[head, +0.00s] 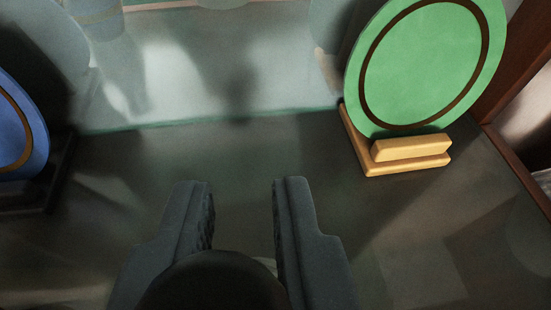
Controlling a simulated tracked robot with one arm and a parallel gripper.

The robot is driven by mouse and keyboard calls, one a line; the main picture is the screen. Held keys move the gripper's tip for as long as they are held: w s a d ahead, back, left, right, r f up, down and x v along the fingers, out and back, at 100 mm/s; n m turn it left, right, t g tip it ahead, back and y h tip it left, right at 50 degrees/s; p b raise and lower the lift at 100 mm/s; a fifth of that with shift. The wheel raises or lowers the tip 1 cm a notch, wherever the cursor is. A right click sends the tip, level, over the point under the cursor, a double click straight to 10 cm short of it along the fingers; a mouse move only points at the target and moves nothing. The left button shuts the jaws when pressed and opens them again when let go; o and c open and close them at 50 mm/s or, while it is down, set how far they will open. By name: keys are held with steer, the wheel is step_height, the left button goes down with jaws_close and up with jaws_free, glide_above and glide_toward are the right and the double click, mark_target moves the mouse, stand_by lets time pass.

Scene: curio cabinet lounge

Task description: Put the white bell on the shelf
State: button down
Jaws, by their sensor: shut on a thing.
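My gripper (243,192) is at the bottom middle of the head view, its two dark fingers apart with a thing held between them. A small pale patch of the white bell (268,264) shows beside the right finger. A dark rounded shape in front covers most of what is between the fingers, so the bell's shape and tilt cannot be told. The dark, glossy shelf surface (250,150) spreads out beyond the fingertips, between two display plates. I cannot tell whether the bell touches it.
A green plate (425,65) with a dark ring stands on a wooden stand (410,160) at the right. A blue plate (15,125) on a black stand is at the left edge. A wooden cabinet side (515,165) bounds the right. The surface between the plates is clear.

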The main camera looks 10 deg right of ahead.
steer(key=shift+w+d, duration=0.25)
steer(key=shift+w, duration=0.4)
steer(key=shift+w+d+f, duration=0.1)
steer(key=shift+w+f, duration=0.05)
steer(key=shift+f, duration=0.1)
steer(key=shift+f+b, duration=0.4)
steer(key=shift+f, duration=1.15)
steer(key=shift+f, duration=0.1)
steer(key=c, duration=1.3)
jaws_free()
steer(key=p+v, duration=0.1)
steer(key=v, duration=1.1)
